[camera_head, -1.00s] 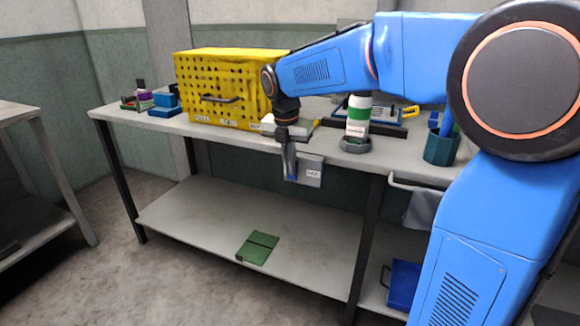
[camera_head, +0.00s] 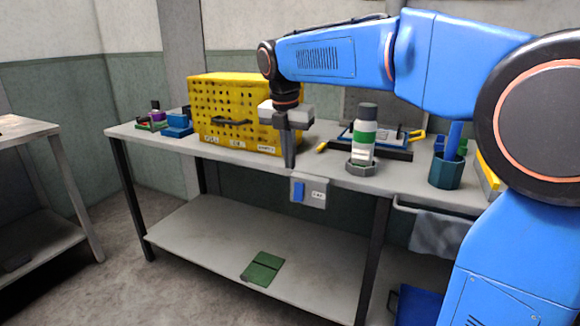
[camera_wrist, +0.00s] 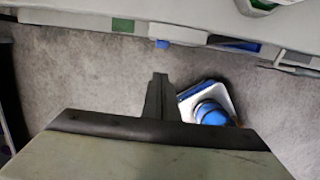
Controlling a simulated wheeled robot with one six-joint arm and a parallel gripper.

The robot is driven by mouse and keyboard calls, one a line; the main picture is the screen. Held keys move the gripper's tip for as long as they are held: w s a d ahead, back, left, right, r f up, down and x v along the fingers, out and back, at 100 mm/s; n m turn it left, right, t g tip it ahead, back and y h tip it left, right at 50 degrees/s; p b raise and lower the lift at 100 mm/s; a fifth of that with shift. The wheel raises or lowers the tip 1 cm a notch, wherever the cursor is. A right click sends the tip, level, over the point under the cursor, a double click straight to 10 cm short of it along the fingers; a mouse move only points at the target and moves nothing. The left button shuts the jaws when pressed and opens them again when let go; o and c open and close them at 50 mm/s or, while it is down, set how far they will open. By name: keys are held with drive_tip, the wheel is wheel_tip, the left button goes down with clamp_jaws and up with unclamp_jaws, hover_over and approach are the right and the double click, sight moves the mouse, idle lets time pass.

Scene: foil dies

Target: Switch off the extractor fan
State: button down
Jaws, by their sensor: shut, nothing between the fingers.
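A pale switch box (camera_head: 316,193) with a blue switch part (camera_head: 298,191) and a small white label hangs at the front edge of the workbench. The label is too small to read surely. The box also shows in the wrist view (camera_wrist: 228,99), just right of the fingertips, with its blue part (camera_wrist: 210,113) partly hidden behind my gripper body. My gripper (camera_head: 289,165) points down with its fingers shut and empty. In the head view its tips lie just above and slightly left of the box, apart from it. I cannot tell which way the switch is set.
On the bench (camera_head: 330,173) stand a yellow perforated case (camera_head: 213,105), a white-green bottle (camera_head: 363,130) in a grey holder and a teal pot (camera_head: 445,170). A green folded item (camera_head: 263,267) lies on the lower shelf. The floor in front is clear.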

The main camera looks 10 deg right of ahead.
sight(296, 190)
idle(0.3)
drive_tip(key=shift+s+f+g+y, duration=0.15)
drive_tip(key=shift+f+g+y, duration=0.35)
drive_tip(key=shift+f, duration=0.1)
drive_tip(key=f, duration=0.3)
drive_tip(key=w+d+f, duration=0.1)
drive_tip(key=f, duration=0.3)
drive_tip(key=w+f, duration=0.1)
drive_tip(key=f, duration=0.2)
drive_tip(key=shift+d+f, duration=0.3)
drive_tip(key=shift+w+d+f, duration=0.15)
drive_tip(key=shift+w+d, duration=0.4)
drive_tip(key=shift+w, duration=0.15)
